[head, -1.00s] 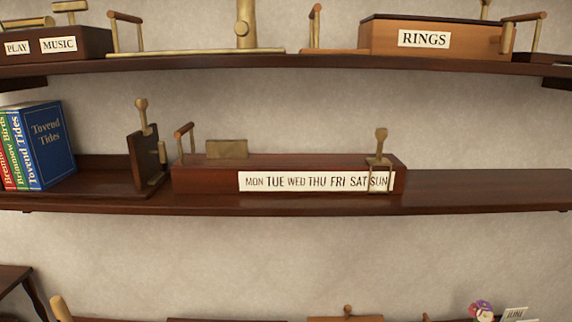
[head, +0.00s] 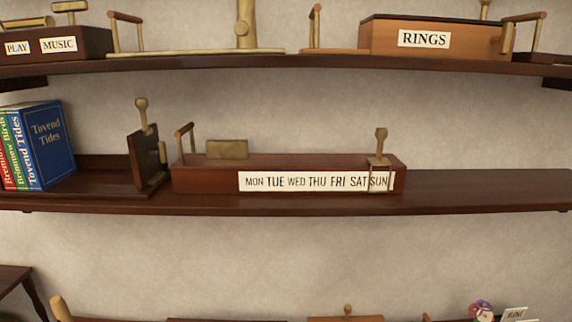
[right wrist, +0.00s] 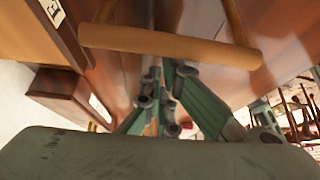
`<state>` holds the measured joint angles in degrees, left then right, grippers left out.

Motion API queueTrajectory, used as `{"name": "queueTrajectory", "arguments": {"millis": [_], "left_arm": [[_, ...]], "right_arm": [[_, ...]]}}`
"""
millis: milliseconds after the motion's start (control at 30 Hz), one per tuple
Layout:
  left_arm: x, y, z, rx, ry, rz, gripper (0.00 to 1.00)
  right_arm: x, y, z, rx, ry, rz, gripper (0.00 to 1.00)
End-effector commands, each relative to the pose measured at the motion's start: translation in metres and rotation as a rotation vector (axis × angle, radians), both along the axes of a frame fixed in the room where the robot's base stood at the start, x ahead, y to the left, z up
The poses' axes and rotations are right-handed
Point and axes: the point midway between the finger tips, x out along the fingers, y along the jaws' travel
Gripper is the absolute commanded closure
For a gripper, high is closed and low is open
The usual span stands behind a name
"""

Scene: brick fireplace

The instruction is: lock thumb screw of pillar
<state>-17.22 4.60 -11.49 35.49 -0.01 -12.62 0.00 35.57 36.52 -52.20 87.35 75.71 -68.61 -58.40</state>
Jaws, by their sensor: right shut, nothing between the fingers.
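In the head view, a brass pillar (head: 246,25) stands upright on a long brass base (head: 195,53) on the upper shelf. Its top is cut off by the frame edge. I cannot make out for sure which part is its thumb screw. My right gripper (right wrist: 160,110) shows only in the right wrist view, with green and dark fingers. It is shut and empty. A wooden bar handle (right wrist: 170,46) crosses the picture close by, beyond the gripper. I cannot tell whether they touch. The pillar is not recognisable in that view. My left gripper is in neither view.
The upper shelf also holds a RINGS box (head: 436,40) and a music box (head: 56,45). The middle shelf (head: 480,190) carries books (head: 45,145), a weekday box (head: 290,175) and free room at the right. A brown box (right wrist: 65,90) shows left in the wrist view.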

Motion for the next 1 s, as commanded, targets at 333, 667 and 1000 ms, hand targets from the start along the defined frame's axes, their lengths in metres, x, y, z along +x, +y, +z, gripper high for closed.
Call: {"name": "queueTrajectory", "arguments": {"millis": [333,667,1000], "left_arm": [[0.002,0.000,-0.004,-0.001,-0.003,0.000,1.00],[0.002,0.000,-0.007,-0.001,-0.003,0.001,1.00],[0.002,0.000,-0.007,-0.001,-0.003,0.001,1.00]], "right_arm": [[0.000,0.000,-0.005,0.000,0.000,0.000,1.00],[0.000,0.000,-0.010,0.000,0.000,0.000,1.00],[-0.001,0.000,-0.010,-0.001,0.001,0.000,1.00]]}}
